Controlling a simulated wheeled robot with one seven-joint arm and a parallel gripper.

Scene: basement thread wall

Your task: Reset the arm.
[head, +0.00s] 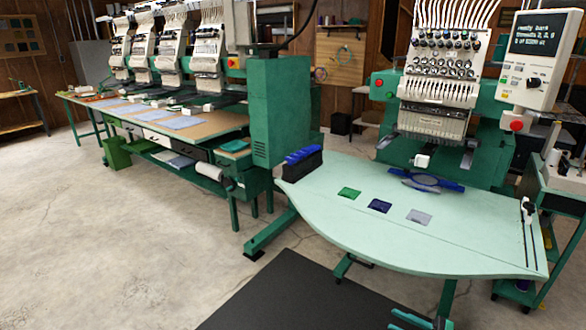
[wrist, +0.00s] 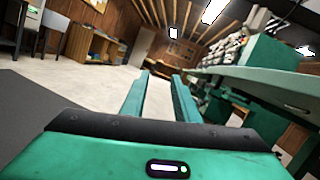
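My gripper (wrist: 160,78) shows in the wrist view as two green fingers pointing forward from a green and black palm. A clear gap lies between the fingers, with only pale floor visible through it. It is open and holds nothing. It points across the room toward the far wall and stands to the left of a long green machine table edge (wrist: 255,88).
The mint table (head: 455,245) of the embroidery machine (head: 440,80) bears green, dark blue and grey patches and a dark thread box (head: 302,165). A multi-head machine (head: 160,60) stands left. Open concrete floor (head: 100,240) lies front left, beside a dark mat (head: 290,295).

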